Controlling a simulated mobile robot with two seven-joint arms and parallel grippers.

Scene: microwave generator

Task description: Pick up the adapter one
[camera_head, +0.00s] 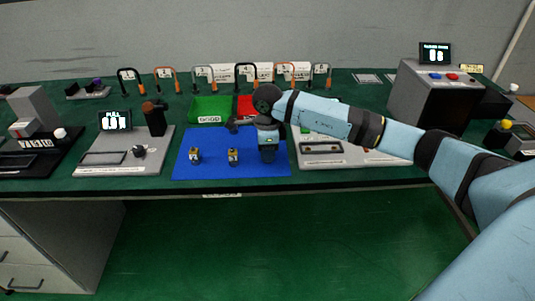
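Two small brass-coloured adapters stand on the blue mat (205,173), one at the left (195,156) and one nearer the middle (233,156). Each seems to carry a small mark, too small to read, so I cannot tell which is adapter one. My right gripper (268,158) hangs pointing down over the right part of the mat, to the right of both adapters and apart from them. Its fingers are small and dark, and I cannot tell whether they are open or what lies beneath them. My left gripper is not in view.
Behind the mat are a green bin (211,108) marked GOOD and a red bin (246,105), partly hidden by my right arm. A pull tester (125,155) stands left of the mat, a grey fixture plate (320,158) right. Several coloured cables hang behind.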

